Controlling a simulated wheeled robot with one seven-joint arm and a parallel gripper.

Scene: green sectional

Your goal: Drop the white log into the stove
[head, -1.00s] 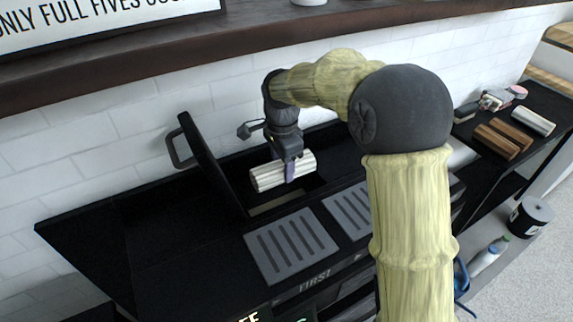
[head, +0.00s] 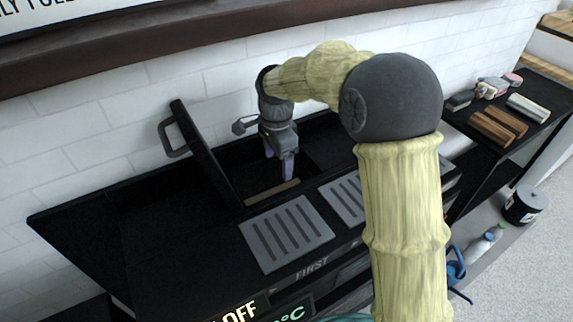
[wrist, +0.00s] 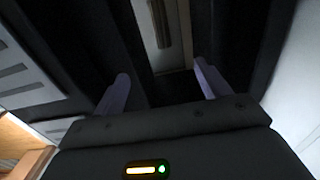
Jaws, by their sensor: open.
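The stove (head: 130,240) is black, with its lid (head: 205,160) standing open on the left of a dark opening. My gripper (head: 283,172) points down into this opening with no log between its fingers. In the wrist view my gripper (wrist: 161,72) has its two purple fingers spread wide apart, with nothing between the tips. Below them, a pale long shape (wrist: 160,25) lies inside the opening; it may be the white log, but it is dim and cut off. In the head view the dropped log is hidden inside the stove. A tan strip shows at the opening's front.
Two grey slotted grates (head: 285,233) lie on the stove front. On the black side shelf (head: 470,148) at right lie two brown logs (head: 497,125) and another white log (head: 528,108). A white brick wall and dark ledge (head: 150,40) stand behind.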

